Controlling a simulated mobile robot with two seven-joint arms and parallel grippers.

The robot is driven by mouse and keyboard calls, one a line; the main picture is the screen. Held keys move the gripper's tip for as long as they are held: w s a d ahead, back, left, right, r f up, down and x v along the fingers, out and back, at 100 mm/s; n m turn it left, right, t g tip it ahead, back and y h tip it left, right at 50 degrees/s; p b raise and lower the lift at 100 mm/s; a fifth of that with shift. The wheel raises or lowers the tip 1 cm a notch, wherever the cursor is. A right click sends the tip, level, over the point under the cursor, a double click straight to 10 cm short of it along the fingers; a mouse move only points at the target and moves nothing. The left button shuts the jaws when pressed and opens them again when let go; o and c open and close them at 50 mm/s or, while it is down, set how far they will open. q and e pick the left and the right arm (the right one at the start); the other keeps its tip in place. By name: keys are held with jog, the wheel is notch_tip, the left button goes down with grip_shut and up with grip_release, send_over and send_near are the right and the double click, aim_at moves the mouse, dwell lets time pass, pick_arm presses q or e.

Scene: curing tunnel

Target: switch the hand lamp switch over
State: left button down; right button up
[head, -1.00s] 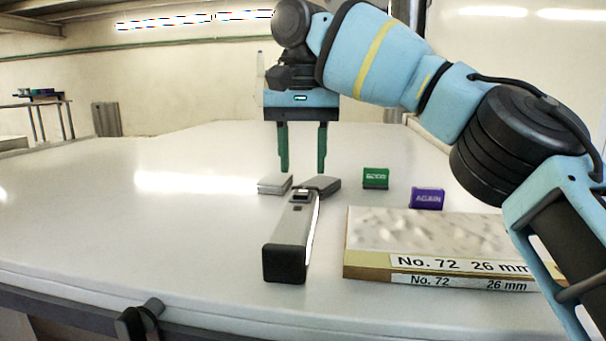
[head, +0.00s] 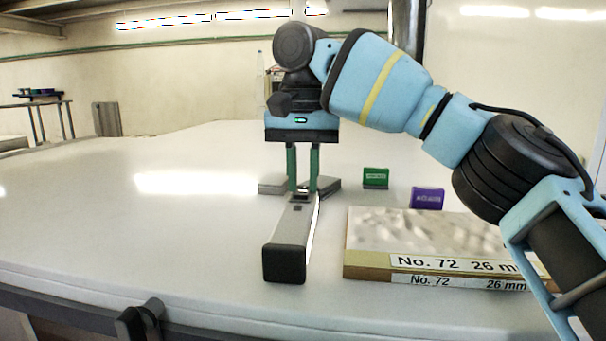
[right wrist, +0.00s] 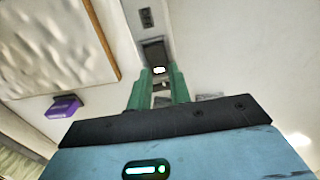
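The hand lamp (head: 288,238), a long grey bar with a black near end, lies on the table pointing away from me. It also shows in the right wrist view (right wrist: 145,18), with dark markings on its top and a bright white spot between my fingers. My right gripper (head: 302,190) points down at the lamp's far end, around its dark switch area. Its green fingers (right wrist: 160,72) stand apart with a narrow gap; I cannot tell whether they touch the lamp. The fingers partly hide the lamp's far end and the switch's position is unclear. My left gripper is not in view.
A box labelled No. 72 26 mm (head: 430,240) lies right of the lamp. A green block (head: 375,178) and a purple block (head: 427,198) stand behind it. A flat grey piece (head: 271,186) lies beside the lamp's far end. The table's left side is clear.

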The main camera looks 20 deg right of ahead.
aim_at(301, 194)
grip_shut()
jog(key=shift+s+a+t+h, duration=0.1)
jog(key=shift+s+t+h, duration=0.2)
jog(key=shift+t, duration=0.35)
jog(key=shift+s+a+t+h, duration=0.1)
jog(key=shift+t+h, duration=0.3)
jog(key=shift+t, duration=0.25)
jog(key=shift+r, duration=0.1)
jog(key=o, duration=0.8)
grip_release()
jog(key=shift+o, duration=0.2)
jog(key=d+v, duration=0.1)
jog(key=v, duration=0.6)
jog(key=shift+a+r, duration=0.4)
jog(key=shift+a, duration=0.1)
